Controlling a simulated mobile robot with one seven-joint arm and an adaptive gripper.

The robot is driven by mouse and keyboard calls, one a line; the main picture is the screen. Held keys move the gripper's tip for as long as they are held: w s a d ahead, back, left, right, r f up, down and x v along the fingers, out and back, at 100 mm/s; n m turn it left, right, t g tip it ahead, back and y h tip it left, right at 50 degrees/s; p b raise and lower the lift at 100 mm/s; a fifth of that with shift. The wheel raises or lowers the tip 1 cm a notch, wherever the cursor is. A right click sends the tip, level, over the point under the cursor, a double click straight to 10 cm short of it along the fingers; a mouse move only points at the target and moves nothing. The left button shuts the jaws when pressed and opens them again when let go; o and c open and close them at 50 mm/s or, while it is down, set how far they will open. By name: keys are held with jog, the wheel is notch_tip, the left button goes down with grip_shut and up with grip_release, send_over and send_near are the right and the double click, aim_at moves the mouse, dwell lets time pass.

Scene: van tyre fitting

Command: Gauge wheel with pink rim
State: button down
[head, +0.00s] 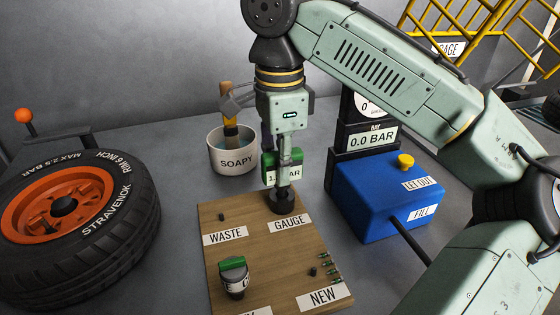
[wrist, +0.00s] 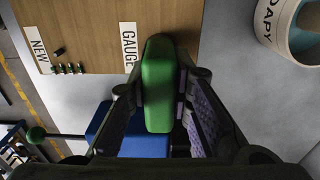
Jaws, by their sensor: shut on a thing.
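My gripper (head: 284,158) is shut on a green gauge (head: 269,163) with a white display partly covered by a finger; it starts with 1 and ends in BAR. Below the gauge is a dark round foot (head: 281,203), at the GAUGE label of the wooden board (head: 245,255). I cannot tell whether it touches the board. In the wrist view, the green gauge (wrist: 158,85) sits between my fingers. No pink rim shows.
A white SOAPY pot (head: 233,158) with a brush stands behind the board. A blue box (head: 380,205) labelled LET OUT and FILL stands right, before a 0.0 BAR display (head: 372,139). A green-topped dark item (head: 233,278) and several small valves (head: 326,266) are on the board.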

jog(key=shift+f+b, duration=0.55)
jog(key=shift+f, duration=0.5)
jog(key=c, duration=1.4)
grip_release()
jog(key=shift+o, duration=0.2)
jog(key=shift+r, duration=3.8)
